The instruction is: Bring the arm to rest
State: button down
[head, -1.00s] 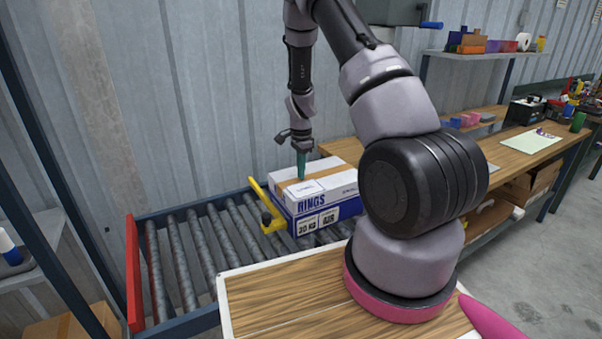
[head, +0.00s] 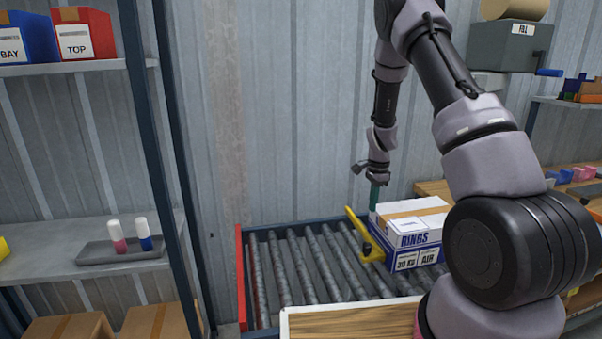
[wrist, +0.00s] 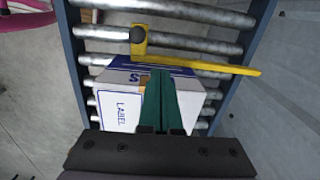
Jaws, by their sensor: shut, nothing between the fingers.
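My gripper (head: 375,197) points down at the far left corner of a white and blue box (head: 405,241) marked RINGS. Its green fingers are together and hold nothing. In the wrist view the closed fingers (wrist: 160,78) cover part of the box (wrist: 120,82), whose white label shows to their left. I cannot tell whether the fingertips touch the box. My arm is bent, with the forearm hanging down.
The box is on a roller conveyor (head: 285,262), beside a yellow stop bar (head: 365,238). A red end plate (head: 241,275) is at the left. Further left, a shelf (head: 65,235) holds a grey tray (head: 120,252) with two bottles. A wooden top (head: 345,322) is in front.

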jog(key=s+a+r+n+t+y, duration=0.1)
jog(key=s+a+r+n+t, duration=0.3)
jog(key=r, duration=1)
jog(key=s+r+n+g+y, duration=0.15)
jog(key=s+r, duration=0.45)
jog(key=r, duration=0.8)
jog(key=s+a+r+n+t, duration=0.1)
jog(key=s+r, duration=0.4)
jog(key=s, duration=0.5)
jog(key=s+a+r+n+t, duration=0.1)
jog(key=s+r+n+t, duration=0.2)
jog(key=s, duration=0.7)
notch_tip(320, 180, up, 2)
jog(key=shift+a+r+n+h, duration=0.25)
jog(key=shift+a+n+h, duration=0.1)
jog(key=shift+n, duration=0.9)
